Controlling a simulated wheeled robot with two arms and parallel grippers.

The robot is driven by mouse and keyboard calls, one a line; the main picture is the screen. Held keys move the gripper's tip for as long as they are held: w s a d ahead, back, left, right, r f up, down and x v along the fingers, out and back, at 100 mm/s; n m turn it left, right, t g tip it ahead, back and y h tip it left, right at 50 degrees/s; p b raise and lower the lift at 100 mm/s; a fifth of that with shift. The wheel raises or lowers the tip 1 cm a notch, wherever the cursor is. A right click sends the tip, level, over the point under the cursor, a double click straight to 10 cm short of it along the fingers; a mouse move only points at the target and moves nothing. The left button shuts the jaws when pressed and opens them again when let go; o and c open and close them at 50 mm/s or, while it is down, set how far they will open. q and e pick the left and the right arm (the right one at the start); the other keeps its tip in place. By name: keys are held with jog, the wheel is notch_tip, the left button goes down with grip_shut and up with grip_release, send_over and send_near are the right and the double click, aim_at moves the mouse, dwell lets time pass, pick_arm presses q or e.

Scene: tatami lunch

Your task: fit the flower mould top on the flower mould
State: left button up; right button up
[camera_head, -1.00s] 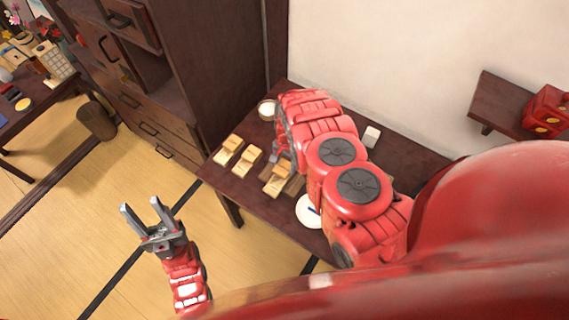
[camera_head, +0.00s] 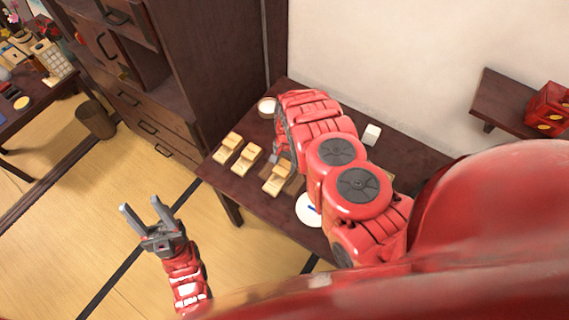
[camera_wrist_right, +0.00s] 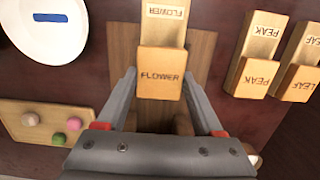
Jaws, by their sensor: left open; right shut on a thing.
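The flower mould (camera_head: 271,187) is a pale wooden block on a brown board on the dark low table. In the right wrist view its far part (camera_wrist_right: 165,12) shows the word FLOWER. The flower mould top (camera_wrist_right: 160,77), a pale block also marked FLOWER, is between the fingers of my right gripper (camera_wrist_right: 160,82), which is shut on it. The top overlaps the mould's near end in this view; whether they touch I cannot tell. In the head view my right arm hides most of that gripper. My left gripper (camera_head: 142,213) is open and empty over the floor.
The peak mould (camera_wrist_right: 264,35) and leaf mould (camera_wrist_right: 308,44) stand to the right in the wrist view, each with its own top. A white plate (camera_wrist_right: 45,35) and a tray with coloured balls (camera_wrist_right: 45,125) lie left. A white bowl (camera_head: 267,107) stands near the cabinet.

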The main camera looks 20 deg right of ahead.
jog(key=shift+f, duration=0.15)
jog(key=o, duration=1.4)
jog(key=shift+c, duration=0.2)
jog(key=shift+r, duration=0.4)
jog(key=r, duration=0.2)
jog(key=r+b, duration=0.1)
jog(key=r, duration=0.2)
jog(key=w+r, duration=0.1)
jog(key=r, duration=0.2)
jog(key=shift+d+r+b, duration=0.1)
jog(key=shift+d+b, duration=0.15)
jog(key=shift+b, duration=0.15)
notch_tip(320, 180, up, 8)
jog(key=p, duration=0.3)
jog(key=shift+d+r, duration=0.2)
jog(key=shift+d, duration=0.25)
jog(key=shift+w, duration=0.1)
